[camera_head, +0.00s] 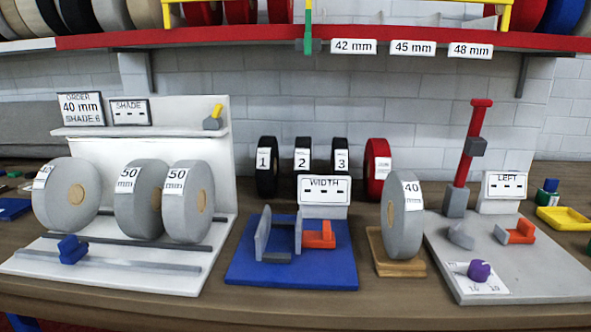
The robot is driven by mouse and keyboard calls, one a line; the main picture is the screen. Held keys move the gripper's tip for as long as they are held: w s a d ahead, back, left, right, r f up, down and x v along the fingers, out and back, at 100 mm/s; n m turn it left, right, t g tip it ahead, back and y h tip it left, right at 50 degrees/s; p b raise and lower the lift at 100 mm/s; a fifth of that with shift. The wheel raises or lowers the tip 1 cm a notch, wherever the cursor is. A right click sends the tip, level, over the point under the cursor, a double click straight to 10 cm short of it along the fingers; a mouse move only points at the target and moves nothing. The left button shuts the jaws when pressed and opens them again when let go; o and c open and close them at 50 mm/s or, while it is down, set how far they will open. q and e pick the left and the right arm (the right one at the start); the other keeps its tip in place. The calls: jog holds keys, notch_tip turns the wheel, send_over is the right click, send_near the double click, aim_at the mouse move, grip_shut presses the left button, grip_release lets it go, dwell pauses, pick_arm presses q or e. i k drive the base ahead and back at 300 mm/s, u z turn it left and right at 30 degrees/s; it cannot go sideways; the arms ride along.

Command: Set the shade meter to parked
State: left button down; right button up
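The shade display (130,112), headed SHADE, stands on the ledge of the white stand at the left and shows only dashes. At the right end of the same ledge sits a small grey block with a yellow top (214,117), tilted up to the right; whether it is part of the shade meter I cannot tell. The order card (82,108) beside the display reads 40 mm, SHADE 6. Neither of my grippers shows in the head view.
Several grey rolls (67,194) stand on the white stand, with a blue slider (72,249) before them. The WIDTH gauge (322,188) sits on a blue base. A 40 mm roll (402,219) stands on a wooden block. A grey board (515,266) holds a purple knob (479,271).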

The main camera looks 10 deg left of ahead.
aim_at(71, 252)
jog(key=u, duration=1.45)
jog(key=k, duration=0.65)
jog(key=u, duration=0.35)
jog(key=i, duration=1.6)
jog(key=z, duration=0.55)
